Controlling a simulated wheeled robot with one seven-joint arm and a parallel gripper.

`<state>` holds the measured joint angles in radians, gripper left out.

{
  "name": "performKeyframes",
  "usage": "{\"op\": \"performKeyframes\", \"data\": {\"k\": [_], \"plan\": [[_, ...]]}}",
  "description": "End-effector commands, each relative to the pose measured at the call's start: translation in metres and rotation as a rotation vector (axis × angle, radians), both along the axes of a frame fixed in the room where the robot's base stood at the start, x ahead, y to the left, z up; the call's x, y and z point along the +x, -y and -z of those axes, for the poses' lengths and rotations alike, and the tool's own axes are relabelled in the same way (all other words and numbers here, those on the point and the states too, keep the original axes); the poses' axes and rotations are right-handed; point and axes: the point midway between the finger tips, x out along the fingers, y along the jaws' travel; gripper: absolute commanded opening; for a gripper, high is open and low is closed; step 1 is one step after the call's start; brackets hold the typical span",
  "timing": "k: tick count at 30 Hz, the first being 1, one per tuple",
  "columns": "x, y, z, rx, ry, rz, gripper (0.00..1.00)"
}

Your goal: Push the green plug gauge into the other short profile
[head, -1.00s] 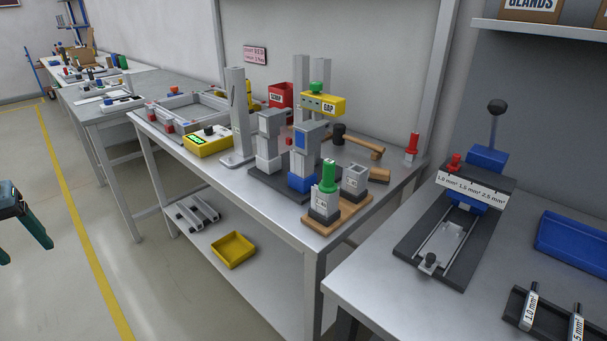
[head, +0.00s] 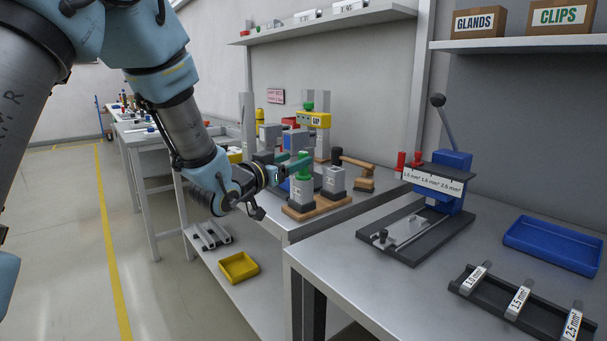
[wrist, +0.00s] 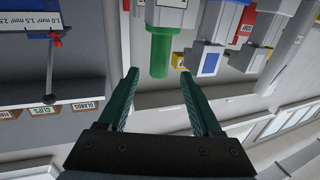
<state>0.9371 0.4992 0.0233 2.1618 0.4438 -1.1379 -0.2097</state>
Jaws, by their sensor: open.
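The green plug gauge (head: 304,172) stands upright in a grey short profile (head: 300,195) on a wooden base (head: 318,207) at the bench's near corner. In the wrist view, which is upside down, my gripper (wrist: 159,75) is open and empty, with the green handle (wrist: 160,52) in line with the gap between the fingertips. Contact cannot be told.
A yellow-topped gap stand (head: 313,120) and grey blocks stand behind the base. A wooden-handled mallet (head: 362,167) lies to the right at the back. A blue lever press (head: 452,180) and a blue tray (head: 553,243) are on the nearer bench.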

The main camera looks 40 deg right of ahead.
Motion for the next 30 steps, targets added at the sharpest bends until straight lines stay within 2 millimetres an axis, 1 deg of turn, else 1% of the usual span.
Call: {"op": "performKeyframes", "data": {"k": [1, 3, 8, 10, 15, 18, 21, 27, 29, 30], "plan": [[0.002, 0.008, -0.002, 0.001, 0.000, 0.001, 0.66], [0.004, 0.016, -0.001, 0.002, -0.001, 0.000, 0.66], [0.006, 0.025, -0.001, 0.002, -0.001, -0.001, 0.66], [0.007, 0.033, -0.002, 0.002, -0.001, 0.000, 0.66], [0.011, 0.058, -0.002, 0.004, -0.001, 0.000, 0.66], [0.015, 0.068, -0.001, 0.002, -0.001, -0.001, 0.66], [0.017, 0.073, 0.000, 0.003, -0.002, -0.003, 0.66], [0.017, 0.073, 0.001, 0.003, -0.002, -0.003, 0.66], [0.017, 0.073, 0.001, 0.003, -0.002, -0.003, 0.60], [0.017, 0.073, 0.001, 0.003, -0.002, -0.003, 0.56]]}}
